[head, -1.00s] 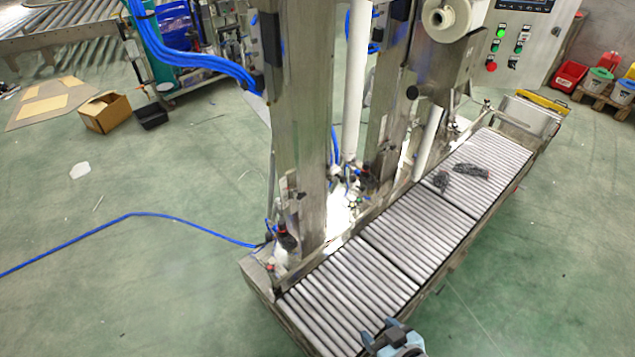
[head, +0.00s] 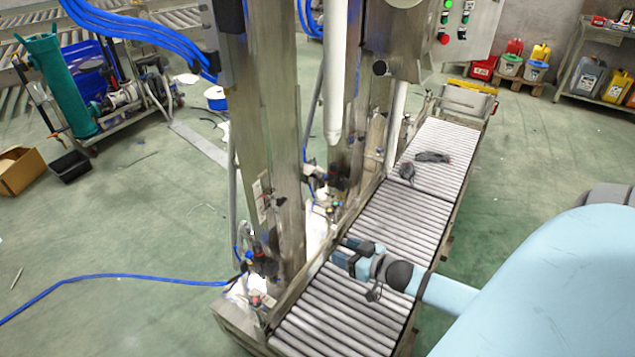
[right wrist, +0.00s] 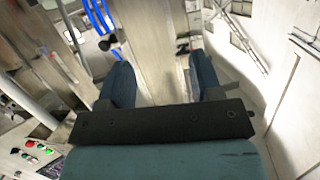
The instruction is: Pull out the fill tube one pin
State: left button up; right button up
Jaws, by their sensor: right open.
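A white fill tube (head: 335,75) hangs upright between the steel columns, its tapered lower end above the roller conveyor's back edge. A second white tube (head: 397,110) stands farther right. I cannot tell for sure which part is the pin; a dark knob (head: 380,68) sticks out from the steel column, and a dark knob (right wrist: 108,42) also shows in the right wrist view, left of the fingers. My right gripper (head: 342,254) is open and empty over the near rollers, pointing toward the columns. Its two spread fingers (right wrist: 160,82) show in the right wrist view. My left gripper is out of view.
The roller conveyor (head: 320,325) runs from front to back right, with dark items (head: 430,157) on its far section. Steel columns (head: 265,130) stand along its left side. A control panel (head: 465,28) hangs at top right. A blue hose (head: 110,278) lies on the open floor.

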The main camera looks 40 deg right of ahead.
jog(key=w+d+f+t+y+b, duration=0.1)
jog(key=w+d+f+b, duration=0.2)
jog(key=w+d+b, duration=0.55)
pick_arm(q)
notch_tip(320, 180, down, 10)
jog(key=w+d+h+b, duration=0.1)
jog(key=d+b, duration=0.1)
jog(key=b, duration=0.4)
pick_arm(e)
jog(key=t+y, duration=0.1)
jog(key=y, duration=0.1)
send_near(323, 179)
jog(key=b+x, duration=0.3)
jog(key=x, duration=0.4)
jog(key=shift+w+f, duration=0.2)
jog(key=shift+w, duration=0.1)
jog(key=shift+b+x, duration=0.3)
jog(key=shift+x, duration=0.55)
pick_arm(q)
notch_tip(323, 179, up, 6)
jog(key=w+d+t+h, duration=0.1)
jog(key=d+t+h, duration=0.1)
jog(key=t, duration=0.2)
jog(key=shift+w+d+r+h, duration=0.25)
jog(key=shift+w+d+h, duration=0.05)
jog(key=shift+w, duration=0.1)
pick_arm(e)
jog(key=shift+s+r, duration=0.1)
